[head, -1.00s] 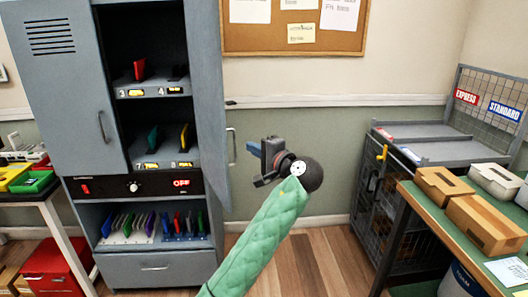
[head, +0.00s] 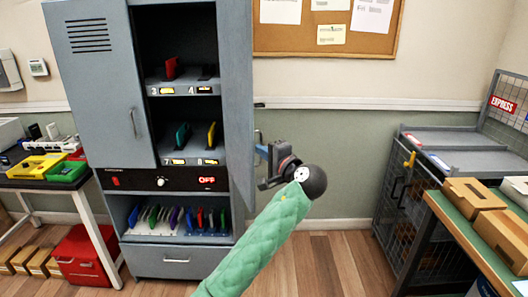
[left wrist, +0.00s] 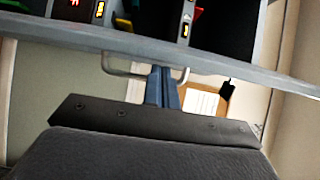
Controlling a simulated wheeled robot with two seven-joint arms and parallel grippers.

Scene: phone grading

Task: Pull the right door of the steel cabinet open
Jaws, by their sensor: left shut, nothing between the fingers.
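The grey steel cabinet (head: 120,80) stands left of centre in the head view. Its right door (head: 235,90) stands open, swung out towards me and seen at a steep angle, with the shelves showing inside. The door's handle (head: 257,136) is on its outer face. My left gripper (head: 262,150) is shut and empty, with its blue fingertips at the handle. My right gripper is out of view.
The left door (head: 95,90) is shut. A table with yellow and green trays (head: 40,165) and a red box (head: 85,252) are at the left. A wire cage (head: 400,205) and a green-topped bench with cartons (head: 475,195) are at the right. Wooden floor between is clear.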

